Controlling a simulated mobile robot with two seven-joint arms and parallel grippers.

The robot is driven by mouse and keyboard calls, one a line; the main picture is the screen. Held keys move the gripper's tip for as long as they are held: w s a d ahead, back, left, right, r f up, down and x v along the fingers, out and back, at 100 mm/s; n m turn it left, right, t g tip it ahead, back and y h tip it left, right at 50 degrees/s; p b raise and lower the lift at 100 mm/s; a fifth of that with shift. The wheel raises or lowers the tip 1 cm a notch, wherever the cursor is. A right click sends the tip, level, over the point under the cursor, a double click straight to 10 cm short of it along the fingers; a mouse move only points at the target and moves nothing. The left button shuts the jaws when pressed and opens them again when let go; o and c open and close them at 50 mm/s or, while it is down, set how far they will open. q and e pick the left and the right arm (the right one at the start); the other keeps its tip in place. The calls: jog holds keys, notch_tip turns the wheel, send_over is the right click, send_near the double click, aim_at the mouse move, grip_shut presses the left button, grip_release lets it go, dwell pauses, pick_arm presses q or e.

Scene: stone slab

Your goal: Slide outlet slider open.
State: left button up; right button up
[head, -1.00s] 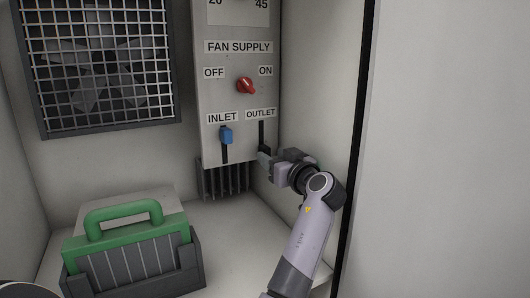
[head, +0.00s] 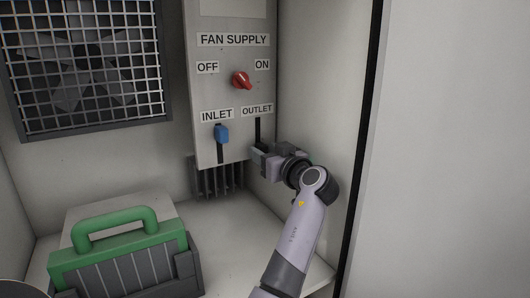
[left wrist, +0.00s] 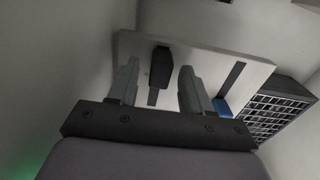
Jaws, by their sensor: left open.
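The outlet slider's dark slot (head: 258,130) runs down the grey panel under the OUTLET label. In the head view my left gripper (head: 257,153) is at the lower end of this slot and hides the slider knob. In the left wrist view the dark outlet slider (left wrist: 161,67) shows between the two spread fingers of my left gripper (left wrist: 158,85). There is a visible gap on each side of it in the picture; whether a finger touches it I cannot tell. My right gripper is not in view.
The blue inlet slider (head: 221,134) is just left of the outlet slot, with a red OFF/ON knob (head: 241,80) above. A green-handled box (head: 118,235) stands on the floor at lower left. A fan grille (head: 85,70) is on the back wall. The cabinet's side wall (head: 325,100) is close on the right.

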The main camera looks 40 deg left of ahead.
aim_at(258, 122)
pick_arm(q)
grip_shut()
notch_tip(258, 122, up, 6)
jog(key=shift+r+p, duration=0.1)
jog(key=shift+p, duration=0.6)
jog(key=shift+r, duration=0.3)
jog(key=shift+c, duration=0.3)
grip_release()
jog(key=shift+o, duration=0.3)
jog(key=shift+f, duration=0.1)
jog(key=shift+d, duration=0.1)
